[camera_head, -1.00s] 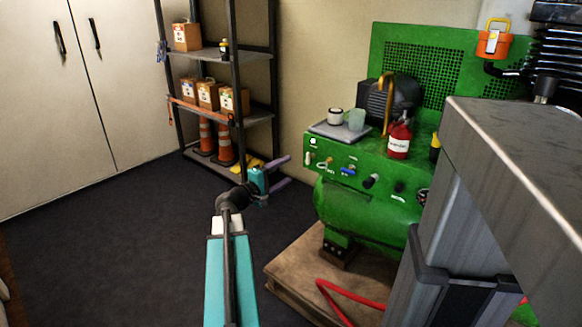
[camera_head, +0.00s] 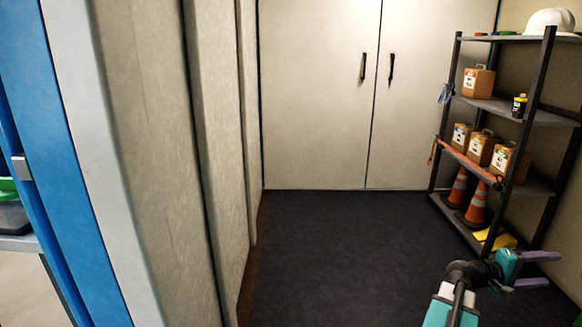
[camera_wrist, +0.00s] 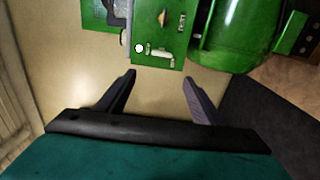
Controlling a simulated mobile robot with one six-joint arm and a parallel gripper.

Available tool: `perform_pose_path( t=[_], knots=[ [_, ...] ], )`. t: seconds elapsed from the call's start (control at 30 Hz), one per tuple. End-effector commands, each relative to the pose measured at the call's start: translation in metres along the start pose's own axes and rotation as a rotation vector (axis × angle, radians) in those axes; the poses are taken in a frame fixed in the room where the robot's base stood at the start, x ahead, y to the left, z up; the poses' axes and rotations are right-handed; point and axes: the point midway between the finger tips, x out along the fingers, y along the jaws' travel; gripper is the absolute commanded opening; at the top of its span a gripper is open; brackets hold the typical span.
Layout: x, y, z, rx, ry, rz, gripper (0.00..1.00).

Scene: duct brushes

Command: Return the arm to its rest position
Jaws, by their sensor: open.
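My gripper (camera_head: 552,270) is at the lower right of the head view, on its teal and black wrist. Its two purple-grey fingers are spread apart and point right. In the wrist view my gripper (camera_wrist: 160,77) is open, with nothing between the fingers. My teal arm link (camera_head: 452,308) reaches up from the bottom edge of the head view.
A dark shelf rack (camera_head: 530,118) with boxes stands at the right, cones (camera_head: 476,205) low in it. Double doors (camera_head: 330,95) close the back. A pale wall (camera_head: 150,150) is at left. Dark floor (camera_head: 345,250) is clear. A green machine (camera_wrist: 157,42) shows in the wrist view.

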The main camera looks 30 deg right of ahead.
Motion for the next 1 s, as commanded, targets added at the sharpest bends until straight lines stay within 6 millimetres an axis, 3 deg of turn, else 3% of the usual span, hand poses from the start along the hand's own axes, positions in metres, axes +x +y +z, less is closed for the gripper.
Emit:
perform_pose_path(
  t=[0.17,0.47,0.7,1.0],
  knots=[
    [-0.026,0.009,-0.03,-0.011,0.055,-0.007,0.61],
    [-0.11,-0.003,-0.101,-0.075,0.206,-0.04,0.61],
    [-0.187,-0.028,-0.142,-0.124,0.325,-0.101,0.61],
    [-0.289,-0.073,-0.164,-0.181,0.444,-0.227,0.61]
  ],
)
